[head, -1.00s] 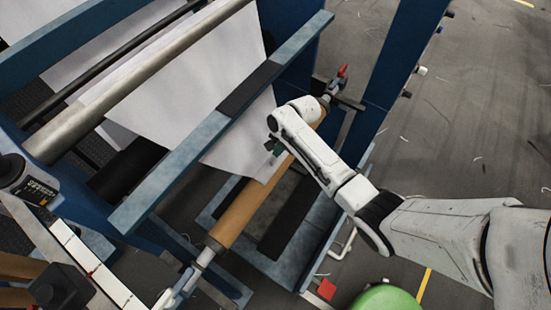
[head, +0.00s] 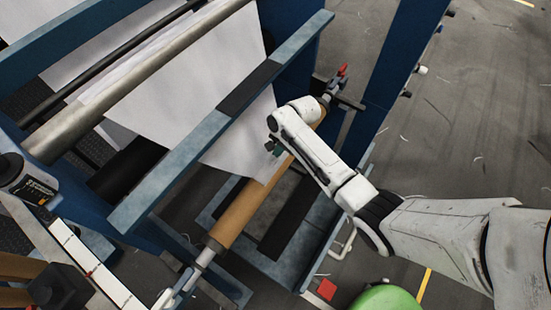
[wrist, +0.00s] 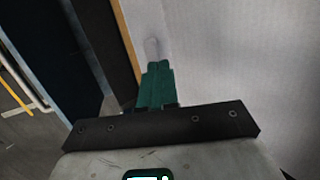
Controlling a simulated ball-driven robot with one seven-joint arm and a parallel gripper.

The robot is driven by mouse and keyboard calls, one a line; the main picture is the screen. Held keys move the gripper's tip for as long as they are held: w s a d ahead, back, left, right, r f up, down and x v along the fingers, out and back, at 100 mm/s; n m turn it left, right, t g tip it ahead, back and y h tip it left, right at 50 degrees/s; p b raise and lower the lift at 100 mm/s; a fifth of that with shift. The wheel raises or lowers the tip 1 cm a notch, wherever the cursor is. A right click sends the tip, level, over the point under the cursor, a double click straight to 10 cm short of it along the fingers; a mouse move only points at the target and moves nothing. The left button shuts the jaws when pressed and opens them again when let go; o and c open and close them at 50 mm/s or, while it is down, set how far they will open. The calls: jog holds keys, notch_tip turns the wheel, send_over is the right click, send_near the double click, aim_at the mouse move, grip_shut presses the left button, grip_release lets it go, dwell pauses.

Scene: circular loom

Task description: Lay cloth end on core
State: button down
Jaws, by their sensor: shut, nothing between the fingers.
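The white cloth (head: 230,130) hangs down from the metal roller of the loom, passes behind the blue crossbar, and its lower end lies at the brown core (head: 238,212). The core is a long tube on a shaft, running from lower left to upper right. My gripper (head: 274,147) is at the cloth's lower right edge, beside the core. In the wrist view my green fingers (wrist: 153,62) are together and empty, with the cloth (wrist: 230,60) directly beyond and to the right. A thin strip of the core (wrist: 126,40) shows at the left. Whether the fingertips touch the cloth I cannot tell.
A blue crossbar (head: 190,150) with a dark pad spans above the core. Blue frame posts (head: 395,65) stand at the right. A green rounded object (head: 388,298) and a red patch (head: 327,289) are at the bottom. Grey floor on the right is open.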

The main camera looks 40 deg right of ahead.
notch_tip(320, 180, up, 6)
jog(key=p, duration=0.6)
jog(key=shift+r, duration=0.1)
jog(key=shift+a, duration=0.1)
dwell(0.9)
